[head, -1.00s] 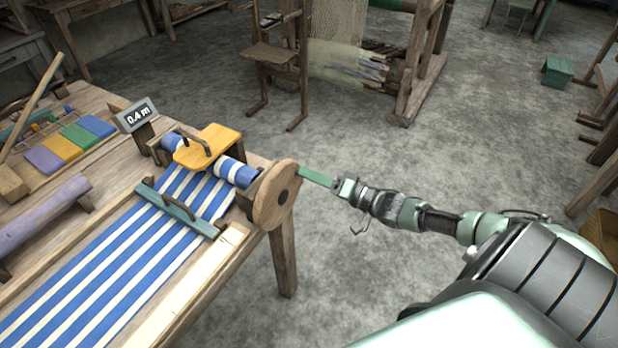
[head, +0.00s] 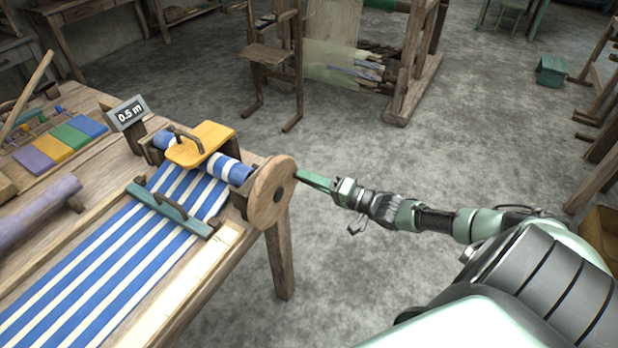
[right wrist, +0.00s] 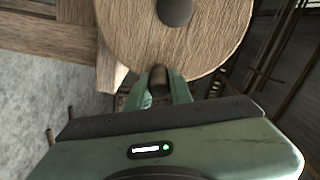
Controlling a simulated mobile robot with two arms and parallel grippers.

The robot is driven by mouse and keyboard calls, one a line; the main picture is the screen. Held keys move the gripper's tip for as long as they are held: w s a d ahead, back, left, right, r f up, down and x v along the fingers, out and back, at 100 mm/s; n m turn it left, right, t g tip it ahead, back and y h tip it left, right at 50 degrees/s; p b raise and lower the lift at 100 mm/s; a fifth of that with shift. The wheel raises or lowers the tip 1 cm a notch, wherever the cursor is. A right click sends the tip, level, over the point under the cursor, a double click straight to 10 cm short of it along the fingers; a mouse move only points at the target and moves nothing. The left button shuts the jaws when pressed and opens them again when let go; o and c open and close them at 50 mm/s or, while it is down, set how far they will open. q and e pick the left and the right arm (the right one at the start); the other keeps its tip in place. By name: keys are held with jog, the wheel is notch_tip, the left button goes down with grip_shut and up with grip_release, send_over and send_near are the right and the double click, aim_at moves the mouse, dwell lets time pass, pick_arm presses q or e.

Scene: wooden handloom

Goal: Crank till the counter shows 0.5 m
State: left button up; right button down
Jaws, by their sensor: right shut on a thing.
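The counter (head: 129,114) on the table reads 0.5 m in the head view. A round wooden crank disc (head: 270,194) stands at the table's right end, beside the cloth roller (head: 229,169). My right gripper (right wrist: 160,88) is shut on the disc's dark handle (right wrist: 158,77), near the disc's rim in the right wrist view. In the head view my right gripper (head: 304,177) reaches the disc's upper right side. Blue and white striped cloth (head: 120,255) runs up to the roller. My left gripper is not in view.
A teal bar (head: 170,209) lies across the cloth. The floor (head: 390,280) around my right arm is clear.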

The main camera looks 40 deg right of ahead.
jog(key=shift+s+a+f, duration=0.1)
jog(key=shift+s+f, duration=0.05)
jog(key=shift+f, duration=0.1)
jog(key=c, duration=1.3)
grip_release()
jog(key=shift+r, duration=0.1)
jog(key=v, duration=0.7)
jog(key=shift+s+d, duration=0.2)
jog(key=shift+s, duration=0.1)
